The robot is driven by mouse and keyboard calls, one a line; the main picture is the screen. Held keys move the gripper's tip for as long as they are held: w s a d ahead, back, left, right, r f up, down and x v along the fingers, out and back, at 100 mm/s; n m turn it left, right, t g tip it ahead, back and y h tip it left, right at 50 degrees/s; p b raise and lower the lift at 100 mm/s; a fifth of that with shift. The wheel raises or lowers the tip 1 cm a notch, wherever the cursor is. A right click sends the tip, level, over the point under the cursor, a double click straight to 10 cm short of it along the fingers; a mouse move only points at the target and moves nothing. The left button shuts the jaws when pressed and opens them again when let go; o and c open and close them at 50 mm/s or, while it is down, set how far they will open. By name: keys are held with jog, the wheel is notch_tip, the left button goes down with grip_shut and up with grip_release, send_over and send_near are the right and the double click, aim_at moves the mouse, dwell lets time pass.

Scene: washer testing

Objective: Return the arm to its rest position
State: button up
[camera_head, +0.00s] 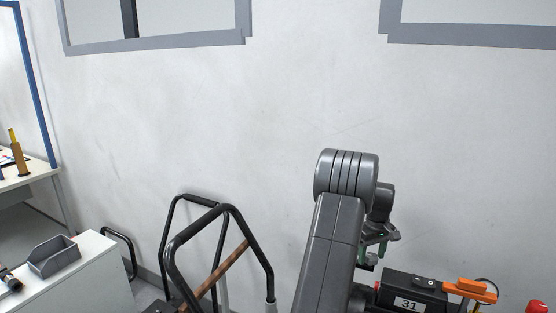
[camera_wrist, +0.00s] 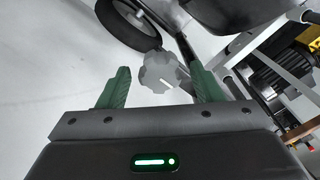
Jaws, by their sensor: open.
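My arm rises from the lower middle of the head view, bends at a rounded grey joint, and its end hangs down on the right side. My gripper (camera_head: 376,250) is small and partly hidden behind the arm there. In the wrist view my gripper (camera_wrist: 160,68) has its two green fingers apart. A grey scalloped knob (camera_wrist: 160,73) with a white line shows between the fingers in the picture; I cannot tell how far beyond them it is. Nothing is seen gripped.
A black-framed hand cart (camera_head: 218,240) stands left of my arm. A white cabinet (camera_head: 90,285) with a grey bin (camera_head: 54,256) is at lower left. A plain wall (camera_head: 270,110) is behind.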

jog(key=m, duration=1.1)
dwell(0.3)
jog(key=shift+r, duration=0.1)
dwell(0.3)
